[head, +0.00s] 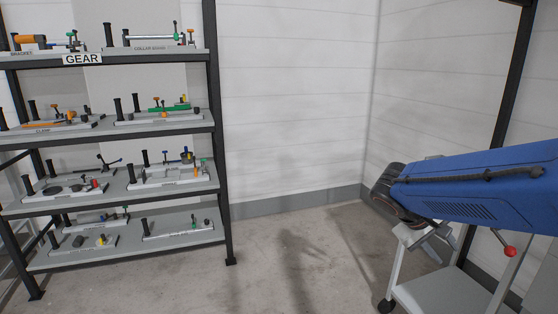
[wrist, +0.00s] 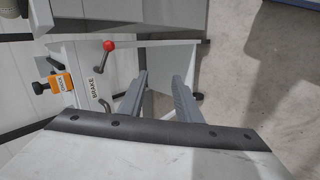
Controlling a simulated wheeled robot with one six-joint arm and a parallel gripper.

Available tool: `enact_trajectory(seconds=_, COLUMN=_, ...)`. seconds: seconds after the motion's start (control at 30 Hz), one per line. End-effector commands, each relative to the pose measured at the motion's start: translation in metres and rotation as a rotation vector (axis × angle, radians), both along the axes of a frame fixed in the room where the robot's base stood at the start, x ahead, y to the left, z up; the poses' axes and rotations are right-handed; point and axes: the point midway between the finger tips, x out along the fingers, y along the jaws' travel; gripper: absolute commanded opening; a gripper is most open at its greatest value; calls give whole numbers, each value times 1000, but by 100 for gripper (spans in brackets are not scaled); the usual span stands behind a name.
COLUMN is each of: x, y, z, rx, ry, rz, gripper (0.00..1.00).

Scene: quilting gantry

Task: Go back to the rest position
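My gripper (head: 436,246) hangs at the end of my blue arm on the right of the head view, in front of or above a light grey cart (head: 440,292). In the wrist view my gripper (wrist: 159,82) has its two grey fingers apart, with nothing held between them. Past the fingers stands the cart (wrist: 70,52), with a red-knobbed lever (wrist: 108,46), a BRAKE label and an orange labelled block (wrist: 61,83) with a black knob. Whether the fingers touch the cart cannot be told.
A dark-framed shelf rack (head: 221,180) marked GEAR stands at the left with several fixture plates. The concrete floor (head: 300,255) between rack and cart is clear. White walls close off the back and right, and a dark post (head: 512,90) stands at the right.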

Motion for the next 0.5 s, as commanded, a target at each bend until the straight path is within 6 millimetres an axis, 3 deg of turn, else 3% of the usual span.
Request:
enact_trajectory(seconds=0.2, x=-59, y=21, z=-14, rx=209, ry=-40, rz=-11, gripper=31)
enact_trajectory(seconds=0.5, x=-122, y=64, z=-32, rx=483, ry=-138, rz=4, gripper=31)
